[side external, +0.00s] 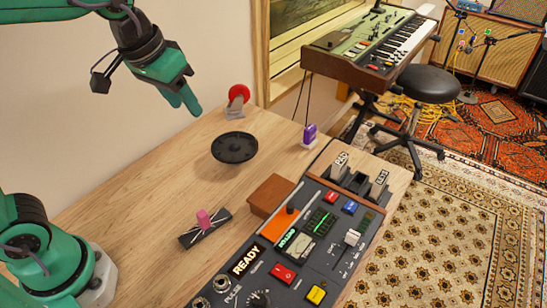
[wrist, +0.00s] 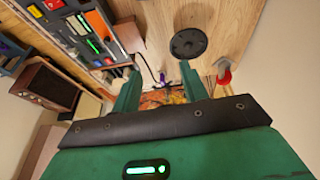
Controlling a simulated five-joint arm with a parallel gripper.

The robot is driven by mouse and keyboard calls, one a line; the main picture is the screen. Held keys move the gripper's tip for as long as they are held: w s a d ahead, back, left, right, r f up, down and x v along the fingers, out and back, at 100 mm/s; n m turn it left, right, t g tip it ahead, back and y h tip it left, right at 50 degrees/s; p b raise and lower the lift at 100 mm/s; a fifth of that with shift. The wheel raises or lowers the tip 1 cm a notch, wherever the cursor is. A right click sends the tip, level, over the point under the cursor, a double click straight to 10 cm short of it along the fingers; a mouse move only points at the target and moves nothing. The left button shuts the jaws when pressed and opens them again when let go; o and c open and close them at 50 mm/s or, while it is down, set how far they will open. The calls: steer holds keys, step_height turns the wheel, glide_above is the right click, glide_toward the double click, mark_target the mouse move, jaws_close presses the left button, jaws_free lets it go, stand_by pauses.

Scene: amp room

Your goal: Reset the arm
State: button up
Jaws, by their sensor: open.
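My gripper (side external: 188,98) is raised above the far left part of the wooden table (side external: 150,190), near the wall, in the side external view. In the wrist view its two green fingers (wrist: 161,90) stand apart with nothing between them. My gripper touches no object. My arm's base stands at the lower left of the side external view.
A console (side external: 262,262) with buttons and a READY display fills the table's front right. A black disc (side external: 234,147), a red round piece (side external: 238,94), a purple piece (side external: 310,133), a pink-handled slider (side external: 204,218) and a brown box (side external: 272,193) stand around it. The left tabletop is clear.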

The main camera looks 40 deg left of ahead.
steer(key=s+a+f+t, duration=0.1)
steer(key=s+a+f, duration=0.2)
steer(key=s+a, duration=0.4)
steer(key=shift+s+f+t+y, duration=0.3)
steer(key=shift+s+y, duration=0.1)
steer(key=shift+s, duration=0.75)
steer(key=shift+c, duration=0.4)
